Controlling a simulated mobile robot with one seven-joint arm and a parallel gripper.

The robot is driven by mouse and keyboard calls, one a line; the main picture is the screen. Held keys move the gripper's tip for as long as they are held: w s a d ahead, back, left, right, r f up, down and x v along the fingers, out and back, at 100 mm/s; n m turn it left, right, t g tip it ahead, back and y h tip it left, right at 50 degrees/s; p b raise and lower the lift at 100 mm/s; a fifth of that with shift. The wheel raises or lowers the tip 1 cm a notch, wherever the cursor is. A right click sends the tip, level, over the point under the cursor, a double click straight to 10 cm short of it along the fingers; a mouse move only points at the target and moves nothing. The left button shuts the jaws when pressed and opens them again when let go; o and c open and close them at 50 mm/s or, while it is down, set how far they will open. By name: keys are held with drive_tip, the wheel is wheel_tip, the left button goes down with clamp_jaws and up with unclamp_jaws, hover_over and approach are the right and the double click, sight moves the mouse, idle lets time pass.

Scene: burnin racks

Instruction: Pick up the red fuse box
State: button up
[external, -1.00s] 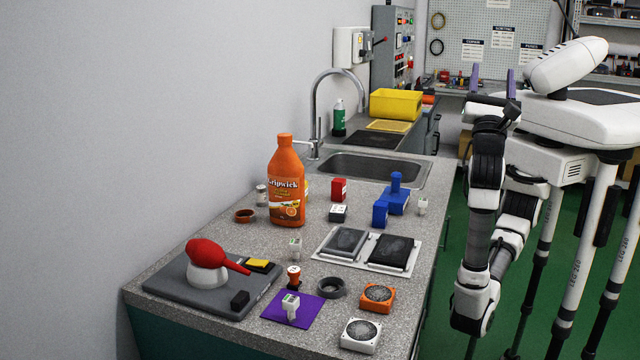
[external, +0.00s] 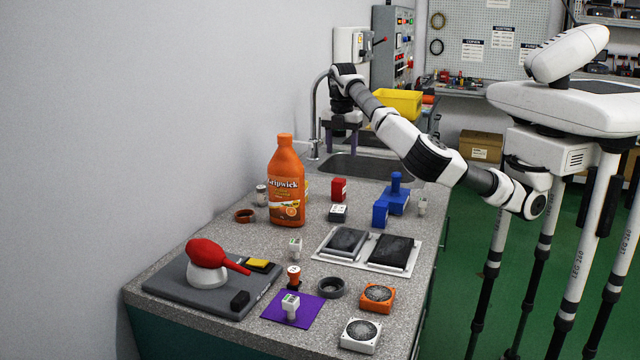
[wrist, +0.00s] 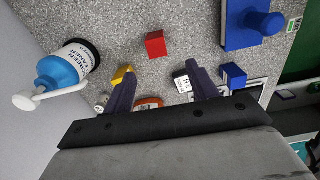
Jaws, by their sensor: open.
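The red fuse box (external: 339,189) stands on the grey speckled counter, right of the orange bottle (external: 286,185). In the wrist view the red fuse box (wrist: 155,44) lies just beyond and between my fingertips, apart from them. My gripper (external: 340,148) is over the counter near the sink, pointing down, above and behind the red box in the external view. In the wrist view my gripper (wrist: 158,75) has its two purple fingers spread with nothing held between them.
A dark box with a white label (external: 338,213) stands close in front of the red box. Blue blocks (external: 396,199) are to its right. The sink (external: 370,168) lies behind. A blue pump bottle (wrist: 62,70) is at the wrist view's left. Black pads on a tray (external: 368,248) lie nearer the front.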

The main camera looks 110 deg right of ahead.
sight(339, 180)
wheel_tip(339, 180, down, 8)
drive_tip(key=shift+w+f, duration=0.1)
drive_tip(key=shift+f, duration=0.15)
drive_tip(key=shift+d+f, duration=0.15)
drive_tip(key=shift+f, duration=1.15)
drive_tip(key=shift+d+f, duration=0.15)
drive_tip(key=shift+f, duration=1.15)
drive_tip(key=c, duration=1.1)
drive_tip(key=shift+o, duration=0.2)
drive_tip(key=shift+w+r, duration=0.1)
